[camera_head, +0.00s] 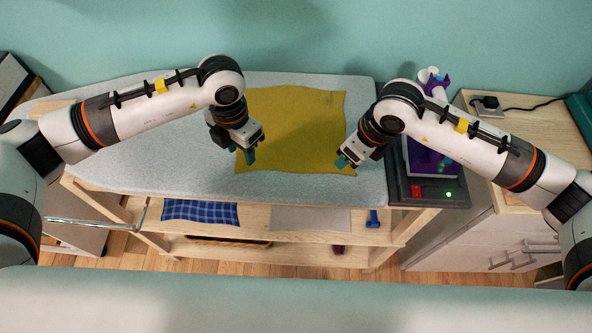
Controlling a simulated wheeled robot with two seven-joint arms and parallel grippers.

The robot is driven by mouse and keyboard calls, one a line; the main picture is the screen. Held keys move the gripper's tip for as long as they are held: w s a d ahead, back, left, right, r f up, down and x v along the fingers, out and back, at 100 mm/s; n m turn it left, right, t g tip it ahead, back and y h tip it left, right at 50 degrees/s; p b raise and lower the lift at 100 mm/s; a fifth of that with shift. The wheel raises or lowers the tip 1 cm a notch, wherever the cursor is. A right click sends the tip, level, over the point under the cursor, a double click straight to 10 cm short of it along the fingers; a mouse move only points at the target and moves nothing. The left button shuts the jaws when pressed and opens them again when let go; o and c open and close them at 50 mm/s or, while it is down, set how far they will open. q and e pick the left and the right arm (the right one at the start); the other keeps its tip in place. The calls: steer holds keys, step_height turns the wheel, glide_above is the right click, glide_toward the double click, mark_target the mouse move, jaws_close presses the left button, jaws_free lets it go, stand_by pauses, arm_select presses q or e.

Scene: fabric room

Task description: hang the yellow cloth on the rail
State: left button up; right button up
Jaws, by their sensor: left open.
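The yellow cloth (300,120) lies spread out, mostly flat, on the grey padded board (190,172). My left gripper (250,156) is open and points down over the cloth's left edge; I cannot tell whether it touches it. My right gripper (346,160) is at the cloth's right edge near the lower right corner; its fingers are too small to tell open from shut. The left arm's wrist hides part of the cloth's left side. A thin shiny metal rail (92,222) shows at the lower left, beside the wooden frame.
A blue checked cloth (200,211) and a pale cloth (310,219) lie on the shelf below the board. A purple-and-white iron (435,160) stands on a dark base (400,190) at right. A wooden-topped cabinet (510,130) stands further right.

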mark_target(244, 164)
arm_select(q)
steer(key=shift+f, duration=1.45)
arm_select(e)
steer(key=shift+f, duration=1.45)
arm_select(q)
steer(key=shift+f, duration=0.15)
arm_select(e)
steer(key=shift+f, duration=0.15)
arm_select(q)
jaws_close()
arm_select(e)
jaws_close()
